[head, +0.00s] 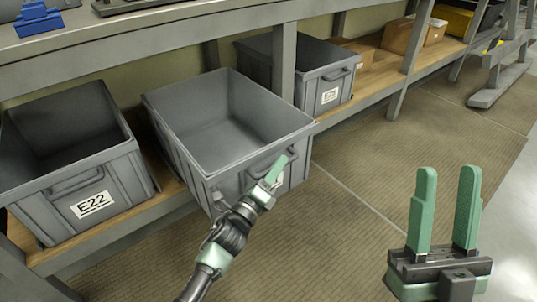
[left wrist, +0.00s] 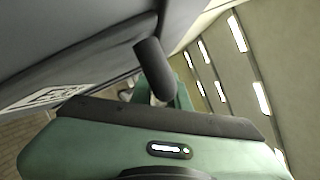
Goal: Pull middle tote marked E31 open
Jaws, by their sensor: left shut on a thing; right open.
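The middle grey tote (head: 232,113) is empty and juts out from the lower shelf past its neighbours, tilted a little toward me. Its label is mostly hidden behind my left gripper, so I cannot read it. My left gripper (head: 276,172) is at the tote's front and shut on its handle. In the left wrist view the dark handle (left wrist: 154,68) rises between the green fingers, beside the tote's front wall and part of a white label (left wrist: 55,97). My right gripper (head: 444,210) is open and empty, fingers up, over the floor at the right.
A grey tote marked E22 (head: 92,204) sits on the shelf at the left. Another labelled grey tote (head: 330,96) sits behind a shelf post (head: 284,60) at the right. Cardboard boxes (head: 403,36) stand farther along. The matted floor (head: 400,140) in front is clear.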

